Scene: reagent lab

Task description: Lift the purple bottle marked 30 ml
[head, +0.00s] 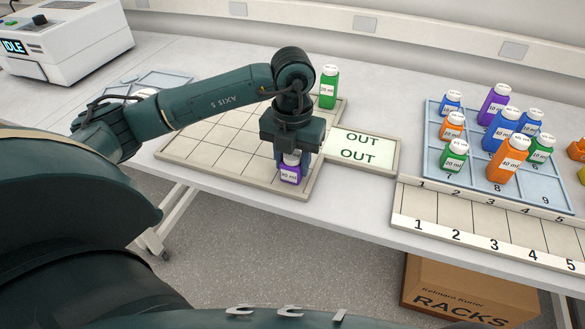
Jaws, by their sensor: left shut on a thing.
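A small purple bottle with a white cap (290,174) is at the front right part of the beige gridded board (190,152). Its white label is too small to read surely. My left gripper (291,158) points down from above and is shut on this bottle around its cap and upper part. The bottle is upright. I cannot tell whether its base touches the board. A taller purple bottle (492,106) stands in the blue rack at the right. My right gripper is not in view.
A green bottle (328,88) stands behind my left gripper, by the OUT panel (366,146). The blue rack (470,187) holds several green, orange and blue bottles. A numbered strip (475,217) lies in front. A white device (75,40) stands back left.

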